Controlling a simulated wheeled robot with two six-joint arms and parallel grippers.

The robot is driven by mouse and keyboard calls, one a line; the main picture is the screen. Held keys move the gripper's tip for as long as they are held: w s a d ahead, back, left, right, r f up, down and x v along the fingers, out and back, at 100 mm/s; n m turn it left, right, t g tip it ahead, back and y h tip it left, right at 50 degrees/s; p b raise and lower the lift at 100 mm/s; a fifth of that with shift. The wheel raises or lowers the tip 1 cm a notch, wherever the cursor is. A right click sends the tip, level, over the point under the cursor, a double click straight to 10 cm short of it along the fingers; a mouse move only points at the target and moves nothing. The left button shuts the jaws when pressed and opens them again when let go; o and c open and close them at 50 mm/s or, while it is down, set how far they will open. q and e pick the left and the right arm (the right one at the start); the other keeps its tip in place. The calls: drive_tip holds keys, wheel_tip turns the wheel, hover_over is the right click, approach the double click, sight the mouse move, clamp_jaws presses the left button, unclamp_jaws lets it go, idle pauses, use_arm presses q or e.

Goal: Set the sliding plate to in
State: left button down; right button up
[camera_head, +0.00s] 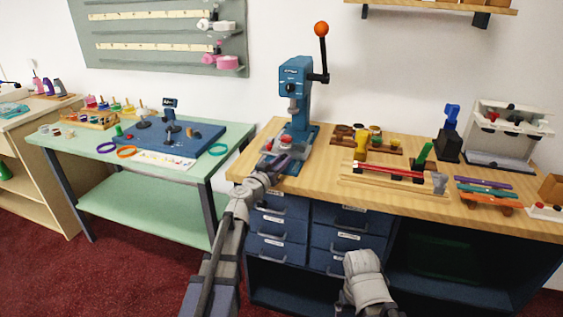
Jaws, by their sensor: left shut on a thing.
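The blue press (297,78) stands at the left end of the wooden counter, with a lever topped by an orange ball raised at its right. At its foot is the sliding plate (269,147), a light grey piece with red parts on it. My left gripper (281,163) is at the front of the press base, shut on the front of the sliding plate. The gripper hides part of the plate, and its exact hold is too small to see. My right arm shows at the bottom, but its gripper is not in view.
Right of the press, the counter (318,172) holds a dark wooden rack of pots, a red bar on a wooden frame, coloured strips and a white stand. Blue drawers (278,223) are below. A green table (218,133) stands at the left, with a gap between.

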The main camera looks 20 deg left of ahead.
use_arm(q)
drive_tip(key=shift+w, duration=0.1)
idle(0.8)
drive_tip(key=x, duration=0.2)
drive_tip(key=a+x, duration=0.1)
drive_tip(key=x, duration=0.1)
drive_tip(key=shift+w+d, duration=0.1)
drive_tip(key=shift+w, duration=0.05)
drive_tip(key=c, duration=0.6)
unclamp_jaws()
drive_tip(key=shift+s, duration=0.2)
drive_tip(key=shift+v, duration=3.85)
